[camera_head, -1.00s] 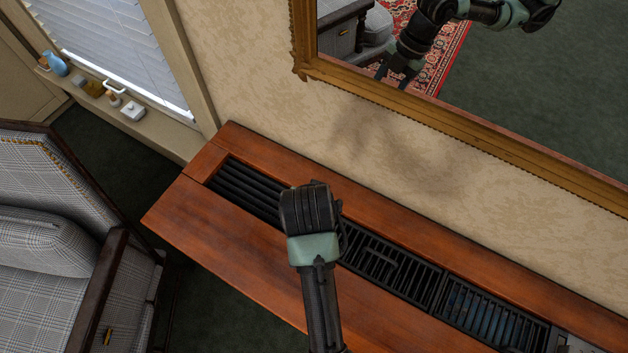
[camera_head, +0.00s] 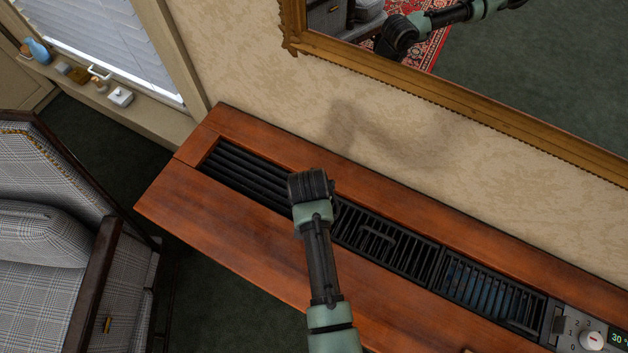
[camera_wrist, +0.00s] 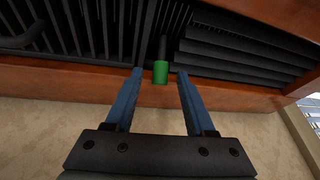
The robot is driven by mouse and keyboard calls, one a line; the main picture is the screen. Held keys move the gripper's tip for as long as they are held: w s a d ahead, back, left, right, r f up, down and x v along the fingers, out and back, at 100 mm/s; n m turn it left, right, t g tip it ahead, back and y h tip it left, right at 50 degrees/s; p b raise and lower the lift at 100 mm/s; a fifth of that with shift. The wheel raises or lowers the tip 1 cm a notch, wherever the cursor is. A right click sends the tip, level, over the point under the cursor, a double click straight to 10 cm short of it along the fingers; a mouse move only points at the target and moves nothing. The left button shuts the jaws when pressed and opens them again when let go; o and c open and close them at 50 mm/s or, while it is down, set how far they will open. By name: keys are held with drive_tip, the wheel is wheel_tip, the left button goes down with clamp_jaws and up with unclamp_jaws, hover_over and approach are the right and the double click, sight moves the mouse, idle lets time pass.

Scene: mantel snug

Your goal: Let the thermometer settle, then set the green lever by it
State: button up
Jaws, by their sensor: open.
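The green lever (camera_wrist: 161,72) shows in the wrist view as a green knob on a dark stem, at the edge of the black vent slats. My gripper (camera_wrist: 160,76) is open, with one blue finger on each side of the knob in the picture and a visible gap on both sides. I cannot tell how far the knob is from the fingers in depth. In the head view my wrist (camera_head: 312,188) is over the vent and hides the lever and the fingertips. A small dark display (camera_head: 618,339) at the lower right shows a green 30 and a degree sign, cut off by the frame edge.
The wooden mantel top (camera_head: 240,237) holds a long row of black grilles (camera_head: 480,290). A panel with a round dial (camera_head: 592,340) adjoins the display. A gilt-framed mirror (camera_head: 440,90) hangs behind. A plaid armchair (camera_head: 45,245) stands at the left.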

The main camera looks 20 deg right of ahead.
drive_tip(key=shift+w+f, duration=0.1)
drive_tip(key=shift+f, duration=0.1)
clamp_jaws()
idle(1.4)
